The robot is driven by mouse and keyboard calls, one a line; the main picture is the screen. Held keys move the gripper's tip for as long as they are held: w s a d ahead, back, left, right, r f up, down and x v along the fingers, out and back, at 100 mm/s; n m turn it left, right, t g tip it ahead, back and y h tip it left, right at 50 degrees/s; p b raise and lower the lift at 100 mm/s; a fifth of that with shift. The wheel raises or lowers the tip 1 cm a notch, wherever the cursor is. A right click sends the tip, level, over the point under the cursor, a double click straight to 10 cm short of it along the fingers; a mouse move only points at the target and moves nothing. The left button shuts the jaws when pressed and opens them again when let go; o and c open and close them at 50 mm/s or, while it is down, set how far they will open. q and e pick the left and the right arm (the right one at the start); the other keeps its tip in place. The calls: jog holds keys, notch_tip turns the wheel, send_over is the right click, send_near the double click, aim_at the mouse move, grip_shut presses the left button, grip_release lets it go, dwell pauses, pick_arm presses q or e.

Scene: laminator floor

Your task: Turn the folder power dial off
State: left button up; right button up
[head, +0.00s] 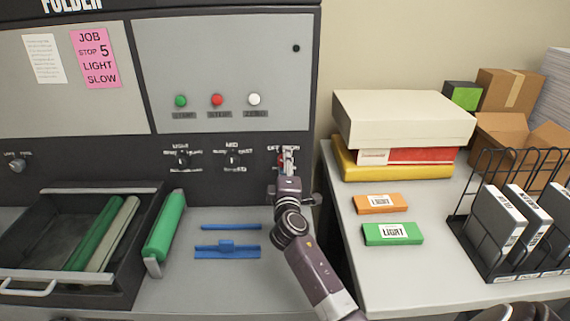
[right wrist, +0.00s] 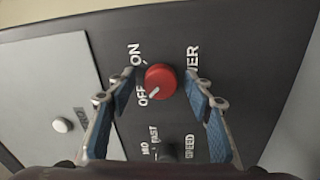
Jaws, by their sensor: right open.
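The red power dial (right wrist: 160,80) is on the dark panel of the folder (head: 95,165). In the right wrist view, "ON" is at its upper left, "OFF" at its lower left and a partly hidden power label to its right. Its white mark points down-left, on the OFF side. My right gripper (right wrist: 163,80) is open, with one blue-padded finger on each side of the dial and a visible gap to each. In the head view, my right gripper (head: 288,158) is at the panel's right end and mostly hides the dial. My left gripper is not in view.
Two more dials, light (head: 181,160) and mid (head: 233,159), sit left of my gripper. Above them are green, red and white buttons (head: 254,99). Below lie blue parts (head: 227,251) and a green roller (head: 165,225). A side table (head: 355,265) holds boxes and a wire rack (head: 480,245).

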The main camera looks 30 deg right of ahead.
jog(key=v, duration=1.2)
jog(key=shift+a+f, duration=0.15)
